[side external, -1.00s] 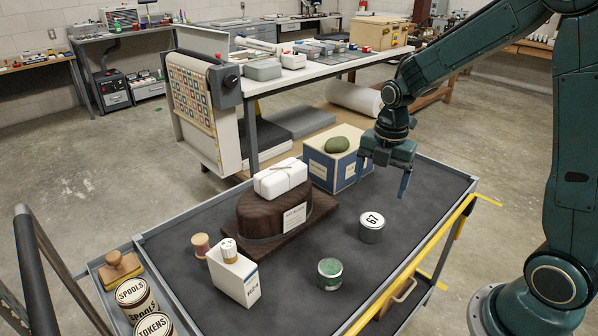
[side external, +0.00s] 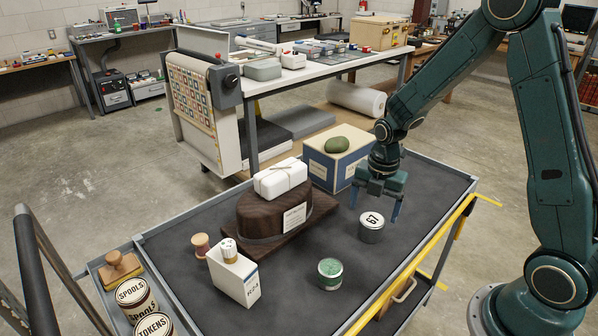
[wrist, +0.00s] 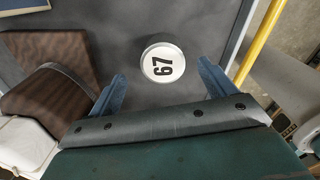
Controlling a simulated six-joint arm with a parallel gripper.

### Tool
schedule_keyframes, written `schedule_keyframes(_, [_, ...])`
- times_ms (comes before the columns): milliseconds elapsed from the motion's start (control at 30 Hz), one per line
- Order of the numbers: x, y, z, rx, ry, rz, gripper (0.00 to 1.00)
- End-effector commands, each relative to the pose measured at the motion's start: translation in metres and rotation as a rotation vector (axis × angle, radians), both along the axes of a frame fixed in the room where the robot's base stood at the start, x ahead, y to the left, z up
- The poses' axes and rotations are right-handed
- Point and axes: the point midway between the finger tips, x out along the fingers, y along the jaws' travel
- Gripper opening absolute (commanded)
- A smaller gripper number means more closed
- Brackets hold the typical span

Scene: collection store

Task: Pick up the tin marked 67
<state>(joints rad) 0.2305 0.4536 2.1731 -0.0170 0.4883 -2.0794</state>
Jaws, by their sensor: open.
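The tin marked 67 (side external: 371,228) is a small grey cylinder with a white lid, standing upright on the dark mat of the cart (side external: 310,290). In the wrist view the tin (wrist: 162,63) shows from above, beyond the fingertips and roughly between their lines. My gripper (side external: 375,211) is open and empty, with its two blue fingers pointing down. It is above and close behind the tin in the side view. In the wrist view the fingers (wrist: 162,76) stand wide apart, either side of the tin. I cannot see any contact.
A green-topped tin (side external: 330,272) stands nearer the front. A blue and cream box (side external: 325,170) with a green stone is behind left. A brown oval block (side external: 270,212) bears a white wrapped parcel (side external: 281,179). A white carton (side external: 235,275) and a spool (side external: 201,245) stand left. The mat right of the tin is clear.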

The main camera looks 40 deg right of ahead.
Motion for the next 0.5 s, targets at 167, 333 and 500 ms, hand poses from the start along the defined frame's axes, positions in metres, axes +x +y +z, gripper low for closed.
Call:
schedule_keyframes(167, [0.000, 0.000, -0.011, 0.000, 0.001, 0.000, 0.83])
schedule_keyframes(333, [0.000, 0.000, -0.012, 0.000, 0.000, 0.000, 0.83])
schedule_keyframes(500, [-0.001, 0.000, -0.016, 0.000, 0.002, 0.000, 0.83])
